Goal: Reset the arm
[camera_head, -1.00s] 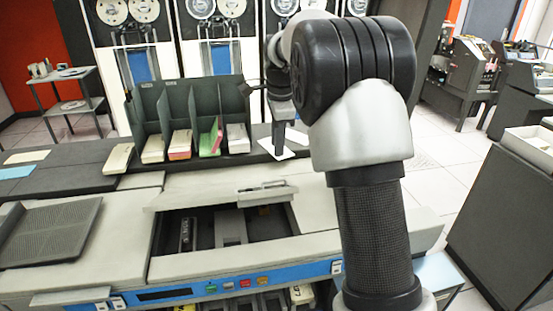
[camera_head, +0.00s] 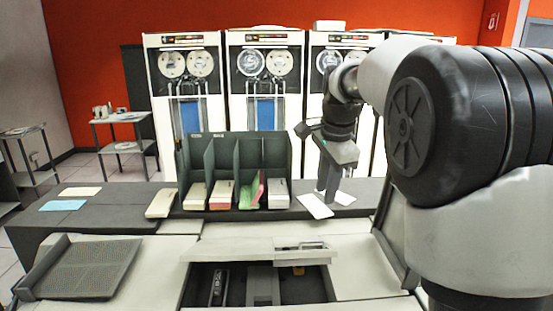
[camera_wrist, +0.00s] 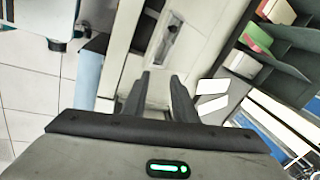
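My gripper (camera_head: 329,185) hangs from my arm at the right of the head view, above the dark ledge beside the card rack. In the wrist view my gripper (camera_wrist: 158,88) has its two dark fingers apart, with nothing between them. Two white cards (camera_head: 315,206) lie on the ledge below and near the fingers. The cards also show in the wrist view (camera_wrist: 212,86), to the right of the fingers. My upper arm hides part of the right side of the head view.
A dark green rack (camera_head: 236,155) holds several card stacks in its slots. A cream card block (camera_head: 160,203) lies left of it. The grey machine has an open bay (camera_head: 262,285) in front. Tape cabinets (camera_head: 262,90) stand behind. A small side table (camera_head: 120,118) is at the back left.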

